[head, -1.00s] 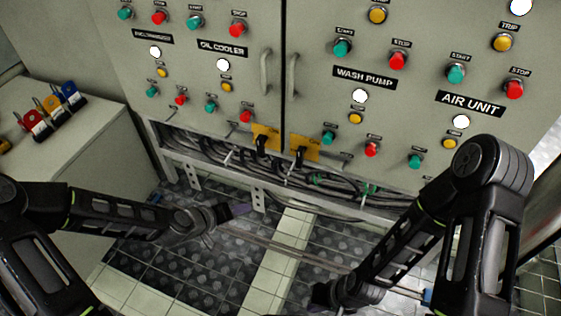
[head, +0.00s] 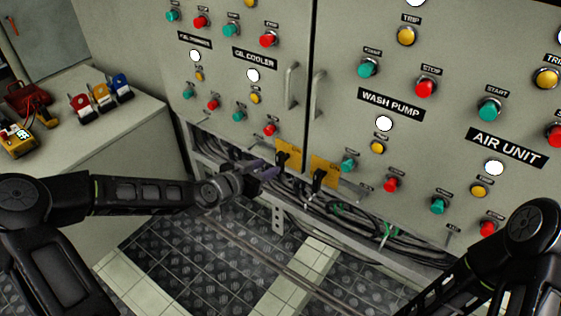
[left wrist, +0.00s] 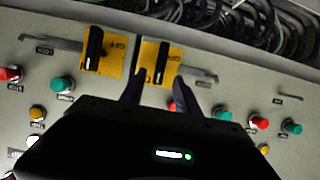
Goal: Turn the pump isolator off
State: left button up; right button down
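Two yellow isolator plates with black handles sit side by side at the cabinet's lower edge: the left isolator (head: 290,153) and the right isolator (head: 325,169). Which one is labelled for the pump cannot be read. In the left wrist view, seen inverted, the left isolator (left wrist: 160,62) is nearest my fingers and the other isolator (left wrist: 103,52) is further left. Both handles stand roughly upright in that view. My left gripper (head: 265,174) is open just short of the left isolator; its fingertips (left wrist: 158,92) are spread to either side of the handle's line. My right gripper is out of frame.
Cabinet door handles (head: 291,87) stand out above the isolators. Green and red buttons, such as a red one (head: 270,129), surround them. Loose cables (head: 370,225) hang in the open gap below. A side bench (head: 75,140) holds padlocks (head: 100,95) and a yellow meter (head: 18,140).

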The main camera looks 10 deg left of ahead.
aim_at(277, 162)
pick_arm(q)
jog(key=shift+b+x, duration=0.9)
jog(key=shift+x, duration=3.05)
grip_shut()
